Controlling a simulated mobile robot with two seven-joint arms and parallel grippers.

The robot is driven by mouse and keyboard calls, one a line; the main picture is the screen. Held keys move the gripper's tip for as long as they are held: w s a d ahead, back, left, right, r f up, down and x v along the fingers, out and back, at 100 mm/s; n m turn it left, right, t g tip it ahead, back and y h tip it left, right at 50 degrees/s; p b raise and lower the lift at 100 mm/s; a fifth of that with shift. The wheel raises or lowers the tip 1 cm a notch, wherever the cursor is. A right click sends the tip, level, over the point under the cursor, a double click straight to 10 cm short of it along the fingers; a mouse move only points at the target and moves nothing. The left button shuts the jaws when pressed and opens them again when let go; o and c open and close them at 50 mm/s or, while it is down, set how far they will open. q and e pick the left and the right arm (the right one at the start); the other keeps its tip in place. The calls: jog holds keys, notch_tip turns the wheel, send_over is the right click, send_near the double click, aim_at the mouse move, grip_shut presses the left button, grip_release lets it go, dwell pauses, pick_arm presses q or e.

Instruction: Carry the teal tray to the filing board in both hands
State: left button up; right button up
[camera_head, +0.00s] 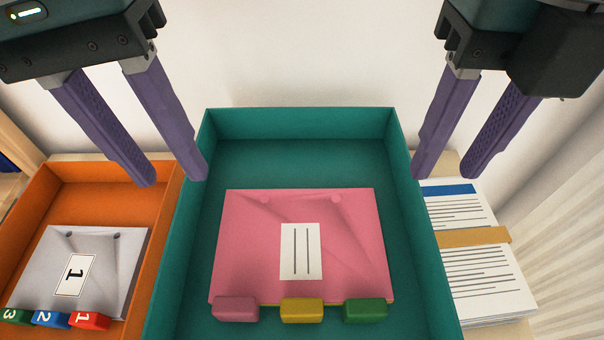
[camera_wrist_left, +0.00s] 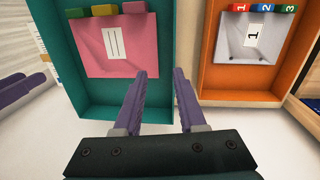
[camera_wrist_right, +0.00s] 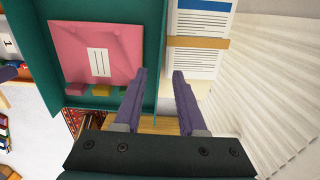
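The teal tray (camera_head: 300,123) stands in the middle of the head view. In it lies a pink folder (camera_head: 250,240) with a white label bearing two strokes. My left gripper (camera_head: 176,182) is open and empty above the tray's left wall, its fingers apart. In the left wrist view the fingers (camera_wrist_left: 160,75) point toward the gap between the teal tray (camera_wrist_left: 60,50) and the orange tray. My right gripper (camera_head: 446,176) is open and empty by the tray's right wall. In the right wrist view its fingers (camera_wrist_right: 160,72) point at the teal tray's wall (camera_wrist_right: 157,40). No filing board is identifiable.
An orange tray (camera_head: 165,215) with a grey folder (camera_head: 110,265) marked 1 stands close at the left. A banded paper stack (camera_head: 485,275) lies at the right. Pink, yellow and green tabs (camera_head: 302,310) sit along the pink folder's near edge. A pleated pale surface (camera_head: 570,180) is at far right.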

aim_at(179, 201)
pick_arm(q)
jog(key=shift+w+a+r+m+y, duration=0.2)
jog(key=shift+w+a+m+y, duration=0.1)
jog(key=shift+w+a+y, duration=0.4)
pick_arm(e)
jog(key=shift+w, duration=0.35)
pick_arm(q)
jog(key=shift+s+a, duration=0.1)
jog(key=shift+s, duration=0.05)
pick_arm(e)
jog(key=shift+s, duration=0.1)
pick_arm(q)
notch_tip(179, 201, down, 10)
pick_arm(e)
notch_tip(179, 201, down, 10)
jog(key=shift+f, duration=0.1)
pick_arm(q)
jog(key=shift+c, duration=0.3)
pick_arm(e)
jog(key=shift+c, duration=0.3)
pick_arm(q)
grip_shut()
pick_arm(e)
grip_shut()
